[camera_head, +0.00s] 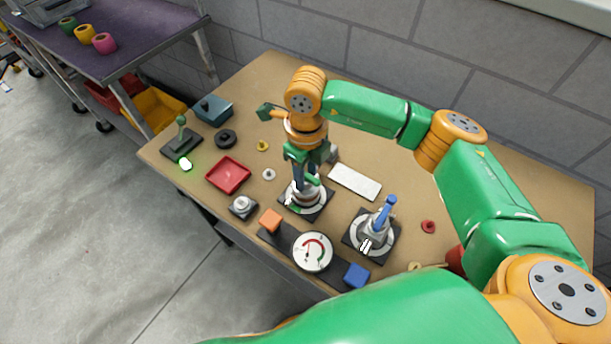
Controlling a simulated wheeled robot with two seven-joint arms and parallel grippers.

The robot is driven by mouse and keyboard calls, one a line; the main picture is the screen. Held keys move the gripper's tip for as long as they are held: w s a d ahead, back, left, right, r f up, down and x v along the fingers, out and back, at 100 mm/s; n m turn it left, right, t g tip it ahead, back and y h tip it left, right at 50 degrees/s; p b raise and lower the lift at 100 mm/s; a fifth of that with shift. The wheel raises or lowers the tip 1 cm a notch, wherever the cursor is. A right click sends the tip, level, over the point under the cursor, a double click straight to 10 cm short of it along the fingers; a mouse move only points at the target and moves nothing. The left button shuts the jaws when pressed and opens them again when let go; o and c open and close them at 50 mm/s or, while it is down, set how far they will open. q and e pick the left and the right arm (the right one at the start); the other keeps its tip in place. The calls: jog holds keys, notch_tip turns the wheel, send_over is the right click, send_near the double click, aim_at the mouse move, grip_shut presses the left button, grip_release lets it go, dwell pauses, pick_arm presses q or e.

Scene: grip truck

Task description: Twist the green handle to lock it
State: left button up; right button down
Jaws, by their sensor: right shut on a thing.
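The green handle (312,180) stands on a dark square base with a pale ring (304,203) near the middle of the table. My right gripper (303,170) comes down over it from above and is shut on it. The gripper hides much of the handle, so its exact angle is hard to tell. My left gripper is not in view.
A similar unit with a blue handle (385,214) stands close on the right. A round gauge (313,252), orange block (270,220) and blue block (356,275) lie in front. A red tray (228,174) and green lever (181,134) are left; a white plate (354,182) is behind.

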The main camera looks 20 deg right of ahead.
jog(key=m, duration=0.5)
jog(key=shift+m, duration=0.4)
jog(key=m, duration=0.4)
jog(key=shift+p, duration=0.3)
jog(key=m, duration=0.4)
jog(key=shift+r+m+p, duration=0.1)
jog(key=shift+m+p, duration=0.3)
jog(key=m+p, duration=0.1)
jog(key=m, duration=0.3)
jog(key=shift+m, duration=0.8)
jog(key=c, duration=0.8)
grip_release()
